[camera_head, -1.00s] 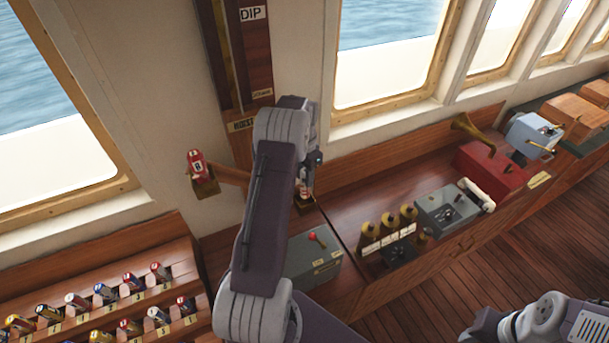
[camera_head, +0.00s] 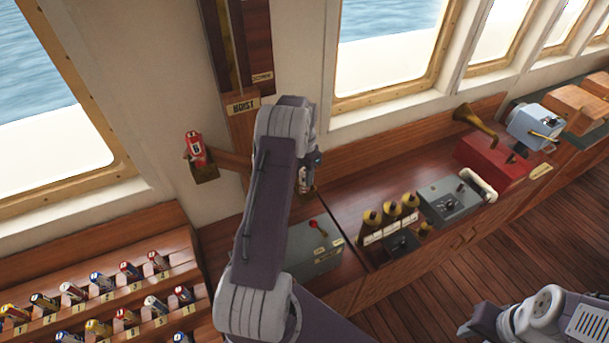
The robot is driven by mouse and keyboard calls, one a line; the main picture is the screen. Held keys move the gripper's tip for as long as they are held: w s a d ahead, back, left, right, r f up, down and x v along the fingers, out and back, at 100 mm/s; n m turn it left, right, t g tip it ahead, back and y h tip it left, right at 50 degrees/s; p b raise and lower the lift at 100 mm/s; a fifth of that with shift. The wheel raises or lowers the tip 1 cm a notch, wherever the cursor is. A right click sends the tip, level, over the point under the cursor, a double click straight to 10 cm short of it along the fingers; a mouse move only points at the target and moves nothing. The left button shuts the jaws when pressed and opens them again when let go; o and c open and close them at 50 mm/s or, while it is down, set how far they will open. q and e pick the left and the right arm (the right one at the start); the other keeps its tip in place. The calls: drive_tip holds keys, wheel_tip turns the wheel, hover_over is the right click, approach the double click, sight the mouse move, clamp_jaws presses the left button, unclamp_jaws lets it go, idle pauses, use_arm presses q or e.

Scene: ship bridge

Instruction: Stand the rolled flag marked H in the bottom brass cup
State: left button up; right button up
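My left arm stretches up the middle of the view. Its gripper (camera_head: 309,181) is beside the lower part of the wooden hoist board (camera_head: 240,130), mostly hidden by its own wrist. A small pale and dark thing shows at the fingers; I cannot tell what it is or whether it is held. A red rolled flag (camera_head: 195,149) stands in a holder (camera_head: 204,174) on the board's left arm; its mark is not H. I cannot make out a flag marked H or the bottom cup. My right gripper (camera_head: 478,322) is low at the right, over the floor, its opening unclear.
A stepped wooden rack (camera_head: 100,270) at the lower left holds several rolled flags. On the desk are a grey box with a red lever (camera_head: 315,250), brass-topped knobs (camera_head: 390,212), a grey control box (camera_head: 450,202) and a red box with a brass horn (camera_head: 490,155).

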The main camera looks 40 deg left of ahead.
use_arm(q)
drive_tip(key=o, duration=0.4)
drive_tip(key=shift+w, duration=0.1)
wheel_tip(320, 180, up, 8)
drive_tip(key=b, duration=0.2)
drive_tip(key=shift+b, duration=0.4)
drive_tip(key=shift+r, duration=0.5)
drive_tip(key=shift+f, duration=0.1)
